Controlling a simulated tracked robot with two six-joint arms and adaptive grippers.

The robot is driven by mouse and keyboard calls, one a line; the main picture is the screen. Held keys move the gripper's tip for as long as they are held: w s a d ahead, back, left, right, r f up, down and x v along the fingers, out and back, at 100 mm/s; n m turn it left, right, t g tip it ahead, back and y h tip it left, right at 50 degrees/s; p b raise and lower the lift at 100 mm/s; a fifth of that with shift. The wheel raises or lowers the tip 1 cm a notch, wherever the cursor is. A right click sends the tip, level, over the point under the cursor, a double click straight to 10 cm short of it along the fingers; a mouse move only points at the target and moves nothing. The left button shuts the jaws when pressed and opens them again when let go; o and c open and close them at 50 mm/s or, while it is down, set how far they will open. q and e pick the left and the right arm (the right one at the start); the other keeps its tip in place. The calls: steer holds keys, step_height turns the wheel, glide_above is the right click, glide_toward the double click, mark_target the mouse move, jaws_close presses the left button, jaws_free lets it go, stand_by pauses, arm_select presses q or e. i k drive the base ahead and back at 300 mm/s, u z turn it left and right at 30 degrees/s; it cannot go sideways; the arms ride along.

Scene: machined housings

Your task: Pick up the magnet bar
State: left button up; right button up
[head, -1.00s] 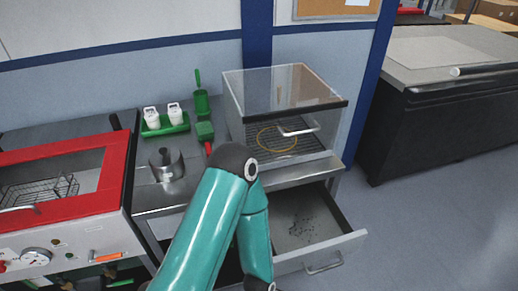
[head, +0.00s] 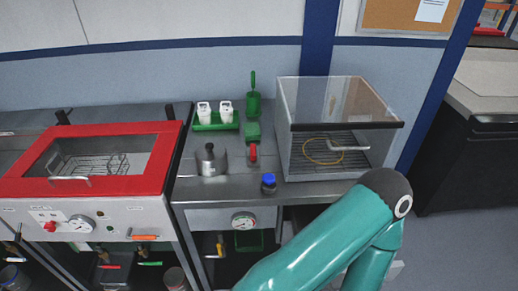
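A small red-handled piece (head: 253,153) lies on the steel bench top in front of a green block (head: 253,132). It may be the magnet bar, but it is too small to tell for sure. Nothing holds it. One of my teal arms rises from the bottom edge, bends at right of centre and runs back down out of the picture. Neither of my grippers is in view. The arm hides much of the bench front at the lower right.
A clear-lidded box (head: 340,125) with a wire rack stands right of the red-handled piece. A metal pot (head: 211,160), a blue-capped jar (head: 269,184) and a green tray (head: 216,126) of white containers share the bench. A red-framed cabinet (head: 95,160) stands left.

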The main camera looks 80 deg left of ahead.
mark_target(254, 152)
steer(key=u, duration=0.2)
steer(key=k, duration=1.75)
steer(key=u, duration=0.8)
steer(key=i, duration=1)
steer(key=z, duration=0.05)
